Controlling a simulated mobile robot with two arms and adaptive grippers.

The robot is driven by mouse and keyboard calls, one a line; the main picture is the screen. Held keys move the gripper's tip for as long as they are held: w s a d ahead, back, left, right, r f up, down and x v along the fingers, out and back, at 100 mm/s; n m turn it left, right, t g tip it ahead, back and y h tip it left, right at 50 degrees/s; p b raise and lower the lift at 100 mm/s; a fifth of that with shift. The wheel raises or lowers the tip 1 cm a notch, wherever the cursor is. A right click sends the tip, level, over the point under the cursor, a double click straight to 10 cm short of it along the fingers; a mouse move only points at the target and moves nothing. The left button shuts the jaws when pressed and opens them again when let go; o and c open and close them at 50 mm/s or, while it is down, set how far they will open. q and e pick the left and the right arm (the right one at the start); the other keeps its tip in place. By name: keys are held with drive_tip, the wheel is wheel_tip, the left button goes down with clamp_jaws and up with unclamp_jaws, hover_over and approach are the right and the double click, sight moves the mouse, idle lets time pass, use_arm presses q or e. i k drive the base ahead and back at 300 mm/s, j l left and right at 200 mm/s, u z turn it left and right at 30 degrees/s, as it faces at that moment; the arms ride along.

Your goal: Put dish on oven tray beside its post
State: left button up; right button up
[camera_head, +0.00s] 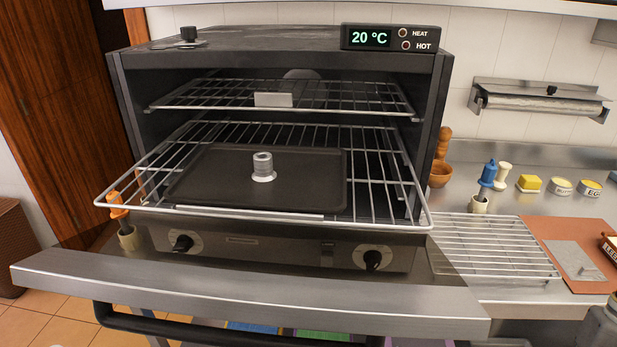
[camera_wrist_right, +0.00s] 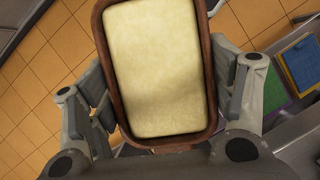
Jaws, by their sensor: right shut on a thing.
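The dish (camera_wrist_right: 155,65) is a brown rounded rectangle filled with a smooth pale yellow layer. In the right wrist view my right gripper (camera_wrist_right: 166,90) is shut on it, with one finger along each long side. The oven tray (camera_head: 213,180) is a flat black sheet on the pulled-out wire rack in the head view. Its post (camera_head: 263,167), a short ribbed metal cylinder on a white base, stands upright near the tray's middle. The tray is bare around the post. I cannot make out the dish in the head view. My left gripper is in neither view.
The oven (camera_head: 440,100) is open, with an upper rack (camera_head: 340,97) close above the tray. The lowered door (camera_head: 250,290) juts out in front. An orange-handled tool (camera_head: 118,208) stands at left, a blue-handled one (camera_head: 488,175) at right. A wire rack (camera_head: 495,245) lies on the counter.

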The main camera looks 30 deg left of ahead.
sight(311, 179)
drive_tip(key=k+j+z, duration=0.2)
drive_tip(key=z, duration=0.3)
drive_tip(key=k+l+u, duration=0.1)
drive_tip(key=u, duration=0.35)
drive_tip(key=k+u, duration=0.3)
drive_tip(key=u, duration=0.15)
drive_tip(key=k+j+u, duration=0.1)
drive_tip(key=u, duration=0.35)
drive_tip(key=k+j+u, duration=0.15)
drive_tip(key=k+u, duration=0.15)
drive_tip(key=u, duration=0.15)
